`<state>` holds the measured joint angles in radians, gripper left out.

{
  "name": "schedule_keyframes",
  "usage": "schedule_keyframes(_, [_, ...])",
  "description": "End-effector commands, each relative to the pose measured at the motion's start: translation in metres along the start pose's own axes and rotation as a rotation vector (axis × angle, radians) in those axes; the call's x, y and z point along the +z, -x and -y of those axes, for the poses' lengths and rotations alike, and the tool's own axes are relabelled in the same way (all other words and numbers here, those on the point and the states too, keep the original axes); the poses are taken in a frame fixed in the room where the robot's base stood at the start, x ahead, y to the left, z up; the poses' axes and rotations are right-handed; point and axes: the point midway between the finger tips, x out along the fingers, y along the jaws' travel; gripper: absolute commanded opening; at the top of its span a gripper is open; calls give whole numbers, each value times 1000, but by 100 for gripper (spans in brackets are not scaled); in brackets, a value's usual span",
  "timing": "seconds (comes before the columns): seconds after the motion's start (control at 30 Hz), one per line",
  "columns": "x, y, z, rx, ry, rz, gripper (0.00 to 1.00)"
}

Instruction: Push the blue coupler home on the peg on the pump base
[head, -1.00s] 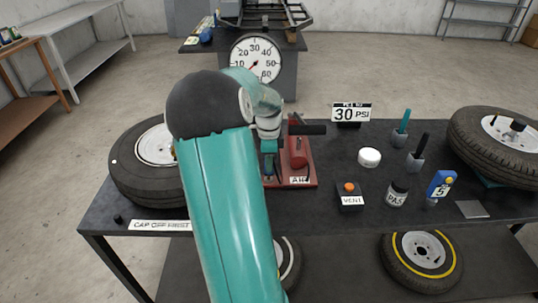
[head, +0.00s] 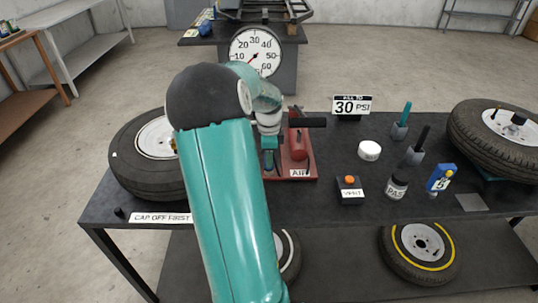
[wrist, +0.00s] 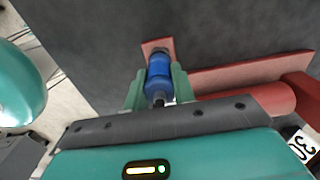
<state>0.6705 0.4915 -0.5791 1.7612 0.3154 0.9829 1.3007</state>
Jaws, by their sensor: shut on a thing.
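The blue coupler (wrist: 158,73) is in the wrist view, between the two green fingers of my gripper (wrist: 158,80). The fingers are shut on its sides. The coupler's far end lies over a small red part of the pump base (wrist: 147,47). The peg is hidden, so I cannot tell how far the coupler is seated on it. In the head view my gripper (head: 268,158) is low at the left side of the red pump base (head: 290,178), and the coupler is not clear there.
A red cylinder (head: 298,145) with a black handle (head: 312,122) stands just right of my gripper. A vent box (head: 349,190), jar (head: 397,187) and blue gauge (head: 440,178) are further right. A tire (head: 135,175) is close on the left. The large dial (head: 255,52) stands behind.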

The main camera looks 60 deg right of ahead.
Motion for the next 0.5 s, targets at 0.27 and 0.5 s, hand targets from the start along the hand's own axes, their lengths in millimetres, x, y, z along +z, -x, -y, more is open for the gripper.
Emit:
schedule_keyframes(0.27, [0,-7,0,0,-1,0,0])
schedule_keyframes(0.5, [0,-12,0,0,0,0,0])
